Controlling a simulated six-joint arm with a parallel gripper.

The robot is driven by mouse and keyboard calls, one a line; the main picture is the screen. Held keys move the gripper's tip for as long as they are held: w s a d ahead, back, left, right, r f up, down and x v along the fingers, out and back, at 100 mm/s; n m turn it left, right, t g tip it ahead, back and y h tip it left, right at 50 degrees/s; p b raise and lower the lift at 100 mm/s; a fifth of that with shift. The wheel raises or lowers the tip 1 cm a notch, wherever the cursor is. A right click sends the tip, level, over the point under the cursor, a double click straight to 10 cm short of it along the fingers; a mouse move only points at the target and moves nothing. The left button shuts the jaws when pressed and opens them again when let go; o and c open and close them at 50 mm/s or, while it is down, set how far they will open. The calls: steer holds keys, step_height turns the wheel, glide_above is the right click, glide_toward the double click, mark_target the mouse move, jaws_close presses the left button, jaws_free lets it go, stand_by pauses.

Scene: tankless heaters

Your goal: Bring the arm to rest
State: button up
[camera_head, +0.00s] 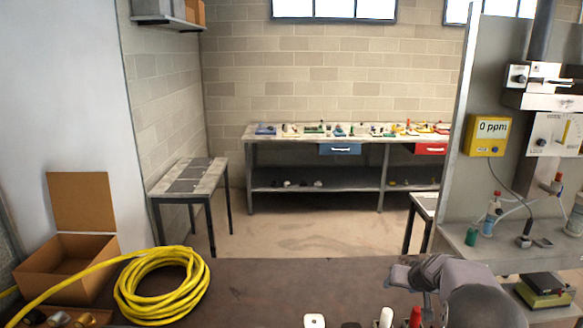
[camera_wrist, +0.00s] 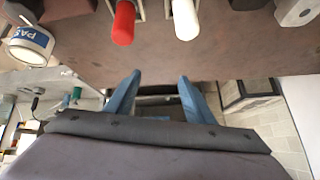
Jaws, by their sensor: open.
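My gripper (camera_wrist: 158,82) shows in the wrist view as two blue fingers, spread apart with nothing between them. Beyond the fingertips are a red cylindrical handle (camera_wrist: 124,24) and a white cylindrical handle (camera_wrist: 186,20) over the brown bench top, both apart from the fingers. In the head view my grey arm is folded at the lower right above the bench. The red handle (camera_head: 415,317) and white handle (camera_head: 386,317) show at the bottom edge, beside the arm. My fingers cannot be made out in the head view.
The brown bench (camera_head: 270,280) carries a coil of yellow hose (camera_head: 128,295) and an open cardboard box (camera_head: 55,275) at left. A grey panel with a yellow "0 ppm" meter (camera_head: 487,136) and fittings stands at right. A far workbench (camera_head: 310,181) lines the wall. The bench middle is clear.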

steer(key=s+a+r+n+g+y+p, duration=0.1)
steer(key=s+a+r+g+p, duration=0.1)
steer(key=s+a, duration=0.65)
steer(key=s+a+n+g+p, duration=0.1)
steer(key=s+a+g+p, duration=0.3)
steer(key=s, duration=1.1)
steer(key=s+a+n+g, duration=0.15)
steer(key=s+a, duration=0.35)
steer(key=s, duration=1.1)
step_height(320, 180, down, 14)
steer(key=b, duration=1.4)
steer(key=shift+w+a+m+g+h+b, duration=0.15)
steer(key=shift+w+m+g+h+b, duration=0.05)
steer(key=shift+m+g+h+b, duration=0.15)
